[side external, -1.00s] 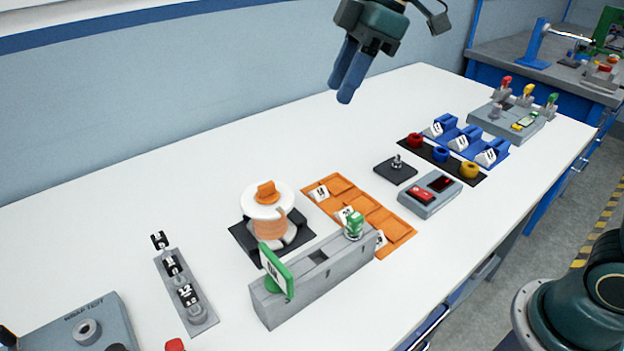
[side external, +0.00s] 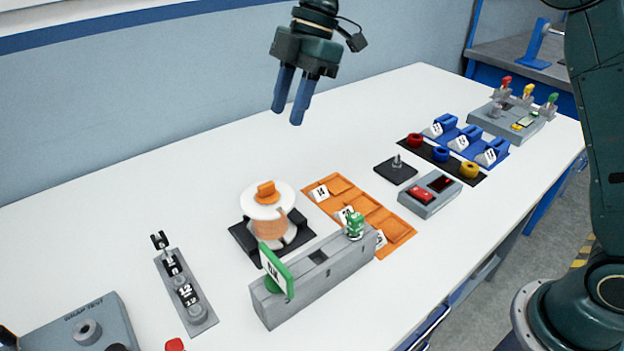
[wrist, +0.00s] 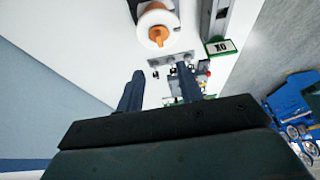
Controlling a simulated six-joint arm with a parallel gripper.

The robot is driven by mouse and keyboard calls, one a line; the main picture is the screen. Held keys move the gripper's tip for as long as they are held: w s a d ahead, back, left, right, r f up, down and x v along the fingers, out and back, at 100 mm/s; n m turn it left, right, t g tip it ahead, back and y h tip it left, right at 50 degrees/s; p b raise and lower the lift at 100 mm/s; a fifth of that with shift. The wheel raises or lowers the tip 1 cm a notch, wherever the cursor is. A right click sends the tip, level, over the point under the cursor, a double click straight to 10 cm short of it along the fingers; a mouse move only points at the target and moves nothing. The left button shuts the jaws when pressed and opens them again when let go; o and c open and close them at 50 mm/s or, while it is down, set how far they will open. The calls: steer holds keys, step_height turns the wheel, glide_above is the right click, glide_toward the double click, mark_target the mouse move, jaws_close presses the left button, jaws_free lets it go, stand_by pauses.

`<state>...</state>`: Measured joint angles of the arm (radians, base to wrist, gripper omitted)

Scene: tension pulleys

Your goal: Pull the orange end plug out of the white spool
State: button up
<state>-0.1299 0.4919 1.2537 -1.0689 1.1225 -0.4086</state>
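The white spool (side external: 283,209) stands upright on a black base (side external: 243,238), wound with copper-orange wire. The orange end plug (side external: 266,192) sits in the middle of the spool's top flange, with its raised grip sticking up. In the wrist view the plug (wrist: 157,35) and the spool's white flange (wrist: 148,20) show near the top edge. My gripper (side external: 288,114) hangs in the air above and behind the spool, pointing down, apart from it. Its two blue fingers are spread with nothing between them; they also show in the wrist view (wrist: 160,88).
A grey block (side external: 322,277) with green tags stands in front of the spool. An orange tray (side external: 400,232) lies to its right and a grey rack of numbered pieces (side external: 186,290) to its left. The white table behind the spool is clear.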

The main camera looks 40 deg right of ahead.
mark_target(266, 184)
steer(key=shift+x, duration=6.8)
jaws_close()
